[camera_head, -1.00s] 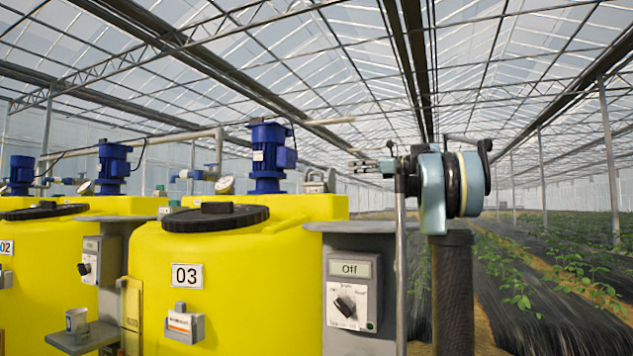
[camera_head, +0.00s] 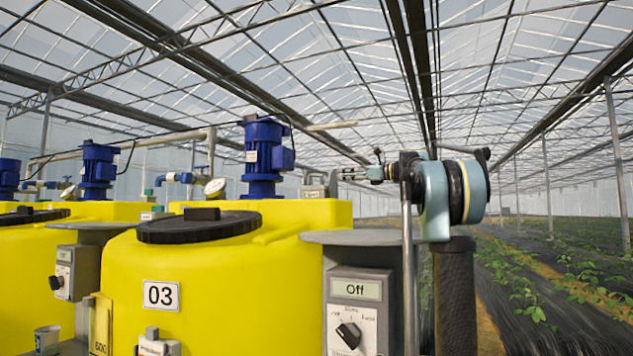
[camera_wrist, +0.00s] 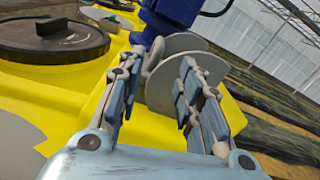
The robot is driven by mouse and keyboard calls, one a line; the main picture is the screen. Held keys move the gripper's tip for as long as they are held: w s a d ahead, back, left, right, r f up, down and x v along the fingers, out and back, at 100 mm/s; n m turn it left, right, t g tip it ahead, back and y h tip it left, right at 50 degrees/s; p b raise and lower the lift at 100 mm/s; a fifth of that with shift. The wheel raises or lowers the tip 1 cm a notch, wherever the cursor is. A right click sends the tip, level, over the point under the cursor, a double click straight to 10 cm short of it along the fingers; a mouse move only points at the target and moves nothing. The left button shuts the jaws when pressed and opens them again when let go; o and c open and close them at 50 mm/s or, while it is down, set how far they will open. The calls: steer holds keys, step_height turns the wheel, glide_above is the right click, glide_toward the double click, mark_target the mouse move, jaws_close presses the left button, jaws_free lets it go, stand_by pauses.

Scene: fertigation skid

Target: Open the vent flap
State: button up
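A grey fitting, which looks like the vent flap (camera_head: 315,186), sits on top of the yellow tank 03 beside the blue motor. In the wrist view, a round grey plate (camera_wrist: 160,92) with a curved grey handle (camera_wrist: 153,56) shows just beyond my fingers. My gripper (camera_head: 347,173) points left towards the fitting at about its height, close to it. In the wrist view my gripper (camera_wrist: 160,68) is open, its two fingers apart with the handle between or just past the tips. I cannot tell if they touch it. The flap's hinge is not clear.
The blue motor (camera_head: 264,160) stands close behind the fitting. A black lid (camera_head: 200,226) lies on the yellow tank (camera_head: 240,285). A control box (camera_head: 352,312) reading "Off" stands in front of the tank, below my arm. Crop rows lie to the right.

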mark_target(317, 176)
steer(key=x, duration=1.2)
steer(key=shift+w+a, duration=0.15)
steer(key=shift+a, duration=0.1)
